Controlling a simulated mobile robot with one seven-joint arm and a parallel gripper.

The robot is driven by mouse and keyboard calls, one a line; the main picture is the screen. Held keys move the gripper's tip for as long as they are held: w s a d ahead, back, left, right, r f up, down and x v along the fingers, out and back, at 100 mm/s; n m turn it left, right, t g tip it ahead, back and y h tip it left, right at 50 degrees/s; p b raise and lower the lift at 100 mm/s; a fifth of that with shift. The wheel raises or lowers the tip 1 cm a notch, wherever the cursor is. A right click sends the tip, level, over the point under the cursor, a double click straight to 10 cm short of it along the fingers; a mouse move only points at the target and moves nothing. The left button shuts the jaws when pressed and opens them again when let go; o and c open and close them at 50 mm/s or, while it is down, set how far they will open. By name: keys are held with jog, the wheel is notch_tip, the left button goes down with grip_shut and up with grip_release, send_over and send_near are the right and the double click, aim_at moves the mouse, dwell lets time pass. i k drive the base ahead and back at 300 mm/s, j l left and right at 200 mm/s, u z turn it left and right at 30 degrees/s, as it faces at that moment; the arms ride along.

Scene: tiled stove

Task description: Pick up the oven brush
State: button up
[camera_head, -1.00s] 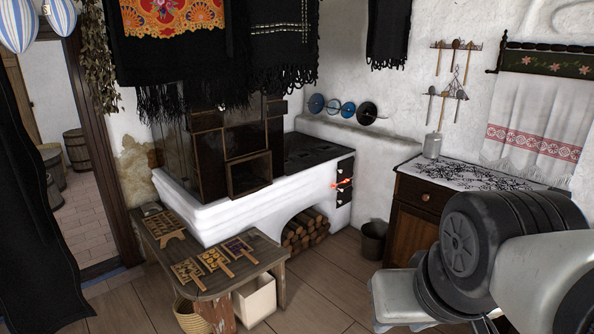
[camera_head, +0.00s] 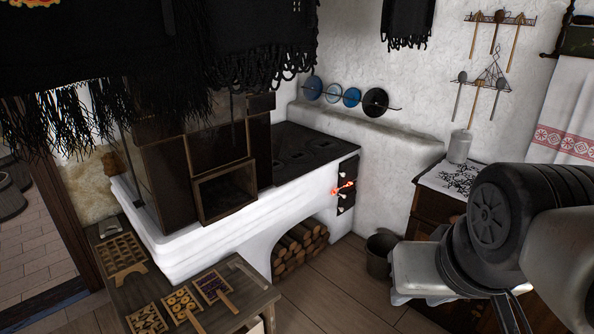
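I cannot pick out the oven brush with certainty. A small red-orange thing (camera_head: 343,188) is at the dark doors on the stove's front right corner; it is too small to name. A small brown thing (camera_head: 112,163) is at the stove's left edge, also unclear. My arm fills the lower right, in front of the wooden cabinet; I cannot make out gripper fingers in the view.
The white stove (camera_head: 290,195) with its dark cooktop stands in the middle, firewood (camera_head: 298,246) in its arch. A wooden bench (camera_head: 95,290) with several carved boards is at the front left. A bucket (camera_head: 380,254) stands right of the stove. Floor is open between (camera_head: 345,290).

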aim_at(236, 265)
jog(key=i+l+u, duration=0.15)
jog(key=i, duration=0.3)
jog(key=i+l+u, duration=0.15)
jog(key=i, duration=0.3)
jog(key=i+l+u, duration=0.2)
jog(key=i, duration=0.25)
jog(key=i+l+u, duration=0.1)
jog(key=i+u, duration=0.15)
jog(key=u, duration=0.15)
jog(key=i+l+u, duration=0.15)
jog(key=u, duration=0.3)
jog(key=i+l+u, duration=0.25)
jog(key=u, duration=0.15)
jog(key=i+l+u, duration=0.15)
jog(key=l+u, duration=0.15)
jog(key=u, duration=0.15)
